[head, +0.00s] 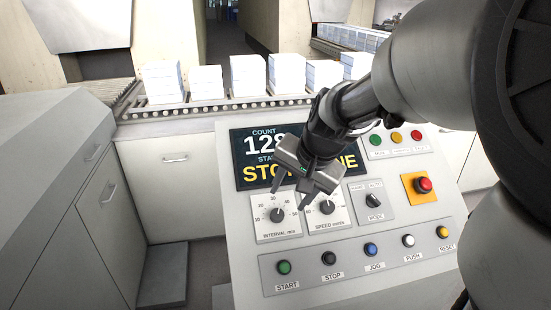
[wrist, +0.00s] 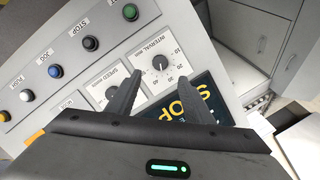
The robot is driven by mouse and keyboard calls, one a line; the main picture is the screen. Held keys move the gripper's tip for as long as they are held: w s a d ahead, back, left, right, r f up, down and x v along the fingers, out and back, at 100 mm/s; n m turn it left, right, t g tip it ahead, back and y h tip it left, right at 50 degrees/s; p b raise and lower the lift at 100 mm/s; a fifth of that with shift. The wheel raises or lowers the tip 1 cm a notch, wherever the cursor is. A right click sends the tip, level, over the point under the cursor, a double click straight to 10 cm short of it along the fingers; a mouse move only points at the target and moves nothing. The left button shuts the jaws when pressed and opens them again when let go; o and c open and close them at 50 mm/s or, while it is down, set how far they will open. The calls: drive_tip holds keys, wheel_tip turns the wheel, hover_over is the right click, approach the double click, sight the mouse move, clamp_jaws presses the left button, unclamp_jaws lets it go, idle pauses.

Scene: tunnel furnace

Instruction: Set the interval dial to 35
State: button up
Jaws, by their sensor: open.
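The interval dial (head: 277,215) is a black round knob on a white plate marked INTERVAL min, at the left of the control panel. It also shows in the wrist view (wrist: 160,63), between and just beyond my fingers. Its pointer is too small to read to an exact number. My gripper (head: 289,200) is open and empty, in front of the panel and above the dial, with its fingers pointing down towards the panel. The fingers (wrist: 158,80) appear apart from the knob, one on each side of its plate in the wrist view.
The speed dial (head: 326,208) is close on the right, partly behind my gripper. A mode switch (head: 374,200) and red emergency button (head: 424,185) lie further right. A button row with START (head: 284,267) runs below. The display (head: 254,172) is partly hidden. Paper stacks (head: 247,75) stand behind.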

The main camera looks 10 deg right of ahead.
drive_tip(key=v, duration=0.7)
drive_tip(key=shift+r+p, duration=0.2)
drive_tip(key=shift+p, duration=0.1)
drive_tip(key=s+a+r+n+p, duration=0.1)
drive_tip(key=s+r+n+p, duration=0.2)
drive_tip(key=s, duration=0.4)
drive_tip(key=s+a+r+n+h+p, duration=0.1)
drive_tip(key=s+r+n+p, duration=0.2)
drive_tip(key=s, duration=0.5)
drive_tip(key=shift+s+a+n+h+p, duration=0.15)
drive_tip(key=shift+a+n+h+p, duration=0.25)
drive_tip(key=shift+n, duration=0.5)
drive_tip(key=shift+d, duration=0.25)
